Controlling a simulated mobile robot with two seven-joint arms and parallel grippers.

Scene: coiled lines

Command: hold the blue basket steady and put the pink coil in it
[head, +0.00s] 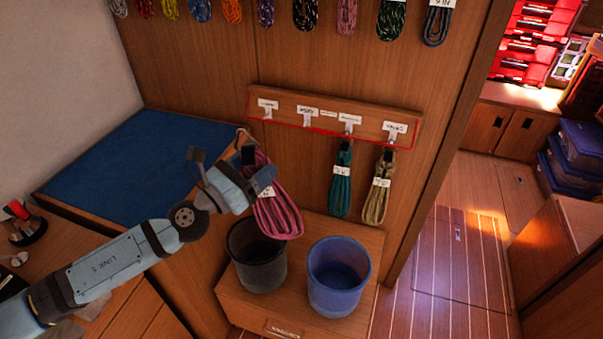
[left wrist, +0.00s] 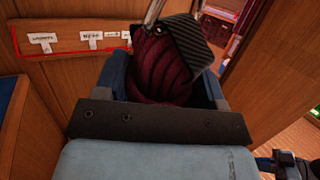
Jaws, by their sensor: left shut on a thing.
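The pink coil (head: 277,208) hangs from my left gripper (head: 258,168) in the head view, in front of the wooden wall and above the dark basket. In the left wrist view the coil (left wrist: 160,70) fills the space between the fingers, and the left gripper (left wrist: 165,85) is shut on it. The blue basket (head: 338,280) stands upright on a wooden ledge, right of and below the coil, and looks empty. My right gripper is in neither view.
A dark basket (head: 257,262) stands left of the blue one on the ledge (head: 300,318). A peg board (head: 330,118) holds a teal coil (head: 341,185) and a tan coil (head: 378,190). More coils hang along the top. A blue-topped bench (head: 130,165) is at left.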

